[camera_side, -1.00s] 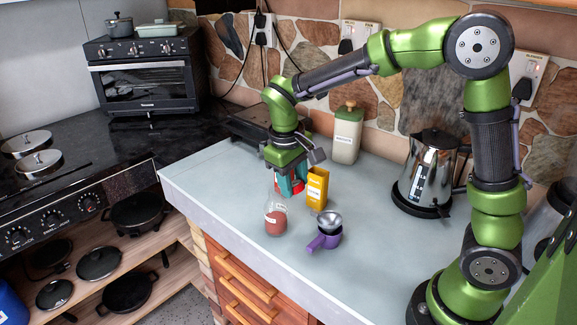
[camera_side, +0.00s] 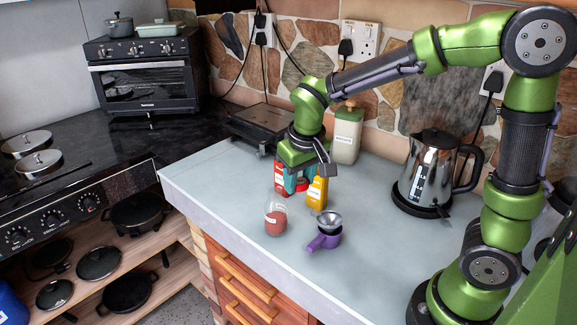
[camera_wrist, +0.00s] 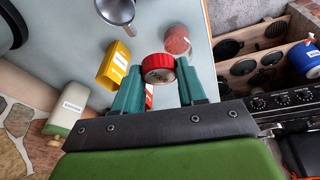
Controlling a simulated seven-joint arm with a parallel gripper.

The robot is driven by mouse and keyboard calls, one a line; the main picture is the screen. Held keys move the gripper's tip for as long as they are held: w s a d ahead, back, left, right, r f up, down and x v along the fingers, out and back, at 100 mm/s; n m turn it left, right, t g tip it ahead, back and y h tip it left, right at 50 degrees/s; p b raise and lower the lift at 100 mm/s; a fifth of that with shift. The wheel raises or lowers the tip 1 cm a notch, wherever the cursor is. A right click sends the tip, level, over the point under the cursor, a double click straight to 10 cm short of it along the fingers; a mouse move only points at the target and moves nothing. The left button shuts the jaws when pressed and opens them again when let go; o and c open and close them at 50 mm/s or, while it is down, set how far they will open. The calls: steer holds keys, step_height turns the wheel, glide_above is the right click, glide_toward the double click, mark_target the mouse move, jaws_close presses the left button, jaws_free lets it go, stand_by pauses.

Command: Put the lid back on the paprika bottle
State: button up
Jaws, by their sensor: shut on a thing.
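The paprika bottle (camera_side: 276,219) is a small clear bottle with red powder in it, standing upright on the grey counter. It shows without a lid, and in the wrist view the bottle (camera_wrist: 177,40) is beyond my fingertips, slightly right. My gripper (camera_side: 301,184) is above the counter, behind and to the right of the bottle in the side view. Its teal fingers are shut on the red lid (camera_wrist: 159,68), which is apart from the bottle. In the side view the lid (camera_side: 302,186) is partly hidden by the fingers.
A yellow box (camera_side: 317,194) stands close to my gripper. A red and white container (camera_side: 280,176) is behind the fingers. A cream canister (camera_side: 347,138) and kettle (camera_side: 429,172) stand farther back. The front counter is clear.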

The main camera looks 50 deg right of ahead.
steer(key=w+r+m+t+h, duration=0.1)
steer(key=w+r+m, duration=0.1)
steer(key=w+m, duration=0.35)
steer(key=shift+n+t, duration=0.3)
steer(key=shift+n, duration=0.35)
steer(key=shift+w+a+f, duration=0.1)
steer(key=shift+w+f, duration=0.1)
steer(key=shift+f, duration=0.8)
steer(key=shift+w+a+f, duration=0.1)
steer(key=shift+w+f, duration=0.15)
steer(key=shift+f, duration=0.7)
steer(key=shift+w+f, duration=0.2)
steer(key=shift+f, duration=0.8)
steer(key=shift+f, duration=0.2)
steer(key=o, duration=1.6)
steer(key=shift+o, duration=0.2)
step_height(320, 180, up, 7)
steer(key=shift+c, duration=0.2)
